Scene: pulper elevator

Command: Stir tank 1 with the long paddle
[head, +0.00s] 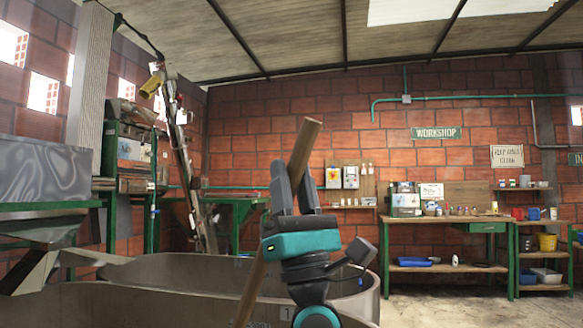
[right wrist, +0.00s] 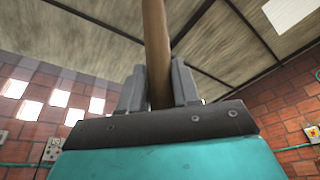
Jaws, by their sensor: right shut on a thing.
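My right gripper (head: 295,195) stands upright in the middle of the head view, shut on the wooden shaft of the long paddle (head: 307,135). The shaft is tilted, its top leaning right, and its lower part runs down in front of a grey tank wall. In the right wrist view the shaft (right wrist: 156,45) passes between the two fingers (right wrist: 158,88). The paddle's lower end is out of view. A grey round-walled tank (head: 190,302) marked with a 1 is in front of me, partly behind my right arm. My left gripper is not in view.
A second curved tank rim (head: 190,265) lies just behind. Green-framed machinery (head: 125,180) and a tall sloping elevator (head: 182,150) stand at left. A workbench (head: 440,220) with a blue tray (head: 412,262) below is at the back right. Floor at right is clear.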

